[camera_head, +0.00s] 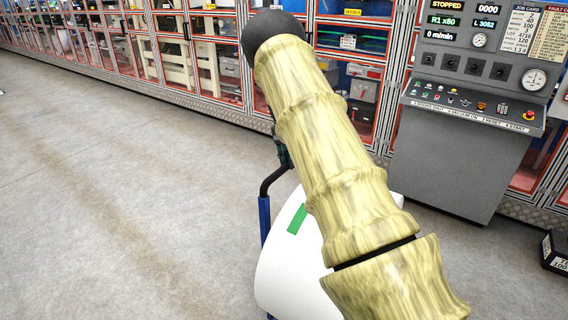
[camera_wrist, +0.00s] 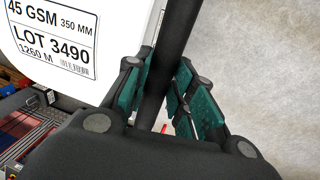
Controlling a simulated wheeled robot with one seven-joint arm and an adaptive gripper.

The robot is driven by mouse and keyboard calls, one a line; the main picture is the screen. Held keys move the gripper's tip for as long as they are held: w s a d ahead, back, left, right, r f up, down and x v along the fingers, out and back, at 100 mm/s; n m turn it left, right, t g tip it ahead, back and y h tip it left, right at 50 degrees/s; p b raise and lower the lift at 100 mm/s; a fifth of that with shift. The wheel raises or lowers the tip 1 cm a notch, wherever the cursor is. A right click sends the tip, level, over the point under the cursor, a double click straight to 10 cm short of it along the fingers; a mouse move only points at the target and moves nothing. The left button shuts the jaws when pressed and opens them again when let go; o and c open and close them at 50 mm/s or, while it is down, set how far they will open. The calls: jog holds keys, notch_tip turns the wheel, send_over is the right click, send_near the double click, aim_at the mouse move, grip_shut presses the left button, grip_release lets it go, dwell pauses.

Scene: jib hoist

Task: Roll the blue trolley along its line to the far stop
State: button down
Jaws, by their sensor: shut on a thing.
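The blue trolley (camera_head: 264,218) shows in the head view as a blue upright with a bent black handle (camera_head: 268,181). A white roll (camera_head: 285,262) with a green strip lies on it. My arm hides much of both. In the wrist view the black bar (camera_wrist: 178,35) of the handle runs between the teal pads of my gripper (camera_wrist: 164,88), which is shut on it. The white roll (camera_wrist: 55,45), labelled LOT 3490, is close beside the left finger. No line or far stop can be made out.
A grey control console (camera_head: 464,125) stands at the right. Red-framed glazed cabinets (camera_head: 205,60) run along the back. A dark box with a label (camera_head: 555,250) lies at the right edge. The grey floor (camera_head: 120,190) at the left is clear.

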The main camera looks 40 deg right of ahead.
jog(key=shift+w+a+r, duration=0.15)
jog(key=shift+w+a, duration=0.05)
jog(key=shift+w, duration=0.15)
jog(key=c, duration=1.5)
grip_release()
jog(key=o, duration=0.3)
jog(key=shift+w+f, duration=0.2)
jog(key=shift+w, duration=0.05)
jog(key=shift+s+d, duration=0.2)
jog(key=shift+s, duration=0.2)
jog(key=shift+w+a+r, duration=0.1)
jog(key=shift+w+r, duration=0.15)
jog(key=shift+r, duration=0.2)
notch_tip(320, 180, up, 11)
jog(key=w, duration=0.1)
jog(key=shift+w, duration=0.4)
jog(key=shift+a, duration=0.1)
